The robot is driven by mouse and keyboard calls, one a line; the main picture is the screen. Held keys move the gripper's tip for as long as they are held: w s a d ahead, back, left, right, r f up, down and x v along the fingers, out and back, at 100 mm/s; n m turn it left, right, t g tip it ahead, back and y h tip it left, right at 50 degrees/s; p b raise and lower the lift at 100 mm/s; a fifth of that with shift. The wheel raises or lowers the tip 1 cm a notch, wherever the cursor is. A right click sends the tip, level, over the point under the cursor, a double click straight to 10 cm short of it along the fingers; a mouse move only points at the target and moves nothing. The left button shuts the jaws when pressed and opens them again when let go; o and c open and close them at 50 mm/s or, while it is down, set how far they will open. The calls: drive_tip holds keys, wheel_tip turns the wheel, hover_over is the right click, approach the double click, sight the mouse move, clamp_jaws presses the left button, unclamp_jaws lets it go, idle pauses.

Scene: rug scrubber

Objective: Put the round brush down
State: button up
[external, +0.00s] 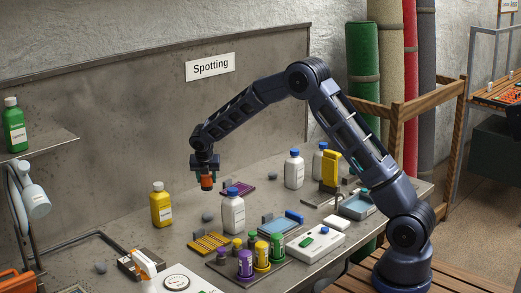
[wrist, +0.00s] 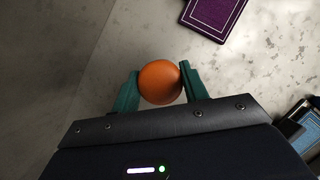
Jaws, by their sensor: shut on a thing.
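The round brush (external: 207,182) shows as an orange, round-topped piece below my gripper (external: 206,170) in the external view. In the wrist view the brush (wrist: 160,82) is an orange ball shape between the two green fingers of my gripper (wrist: 160,84). My gripper is shut on it and holds it above the bench, left of the purple sample. The underside of the brush and its bristles are hidden in the wrist view.
A purple rug sample (external: 240,187) lies close by; it also shows in the wrist view (wrist: 214,14). A white bottle with a blue cap (external: 233,213) stands in front, and a yellow bottle (external: 161,205) stands to the left. A grey stone-like lump (external: 208,217) lies on the bench between them.

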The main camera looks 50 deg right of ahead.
drive_tip(key=shift+f, duration=3.1)
drive_tip(key=shift+f, duration=0.15)
drive_tip(key=o, duration=1)
